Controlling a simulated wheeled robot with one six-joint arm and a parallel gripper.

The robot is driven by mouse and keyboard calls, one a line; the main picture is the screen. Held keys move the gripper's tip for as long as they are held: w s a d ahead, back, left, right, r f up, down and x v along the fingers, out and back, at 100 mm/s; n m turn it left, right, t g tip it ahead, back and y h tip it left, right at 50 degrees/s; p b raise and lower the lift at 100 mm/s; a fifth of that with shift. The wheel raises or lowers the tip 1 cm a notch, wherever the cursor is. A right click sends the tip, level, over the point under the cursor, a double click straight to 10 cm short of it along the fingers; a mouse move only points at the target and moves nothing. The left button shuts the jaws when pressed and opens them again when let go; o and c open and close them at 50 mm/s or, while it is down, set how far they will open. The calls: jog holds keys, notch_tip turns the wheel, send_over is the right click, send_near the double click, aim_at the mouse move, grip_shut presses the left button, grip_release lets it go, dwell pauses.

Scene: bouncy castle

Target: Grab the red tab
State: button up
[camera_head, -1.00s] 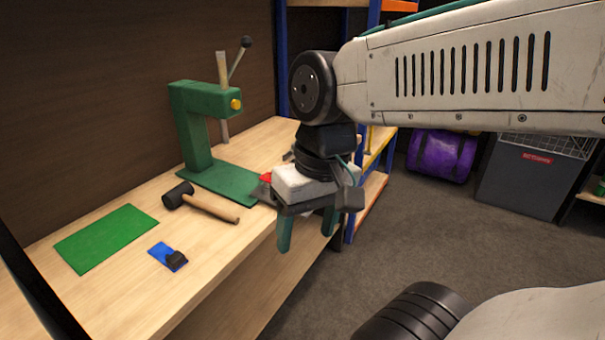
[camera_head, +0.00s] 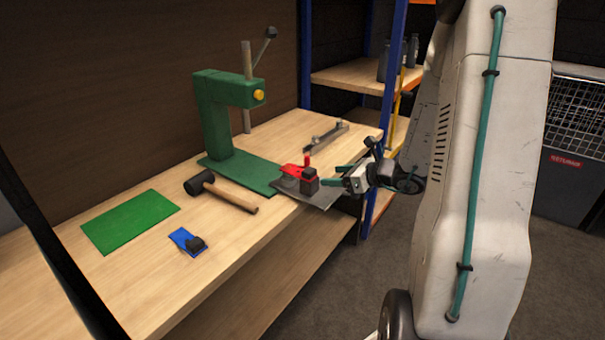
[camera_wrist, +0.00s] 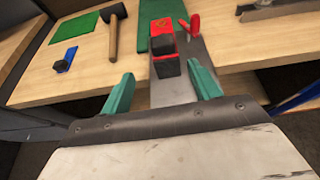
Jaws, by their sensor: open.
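A flat red piece (camera_head: 291,170), which looks like the red tab, lies on a grey plate (camera_head: 318,197) at the bench's right front edge. In the wrist view the red piece (camera_wrist: 162,27) has dark marks and sits behind a dark block (camera_wrist: 167,69) with a red edge. The dark block (camera_head: 309,183) also shows in the head view, with a small red upright (camera_head: 307,160) behind it. My gripper (camera_head: 338,176) is open and empty just right of the block. In the wrist view its teal fingertips (camera_wrist: 162,84) stand either side of the block's near end, apart from it.
A green press (camera_head: 226,120) stands behind on the wooden bench. A mallet (camera_head: 222,191), a green mat (camera_head: 130,220) and a blue tool (camera_head: 187,241) lie to the left. A metal bar (camera_head: 326,137) lies behind the plate. A blue shelf post (camera_head: 388,100) rises close behind my gripper.

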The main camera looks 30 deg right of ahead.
aim_at(314, 173)
jog(key=x, duration=0.7)
jog(key=shift+w+d+r, duration=0.1)
jog(key=shift+w+d, duration=0.1)
jog(key=shift+w, duration=0.35)
jog(key=c, duration=0.9)
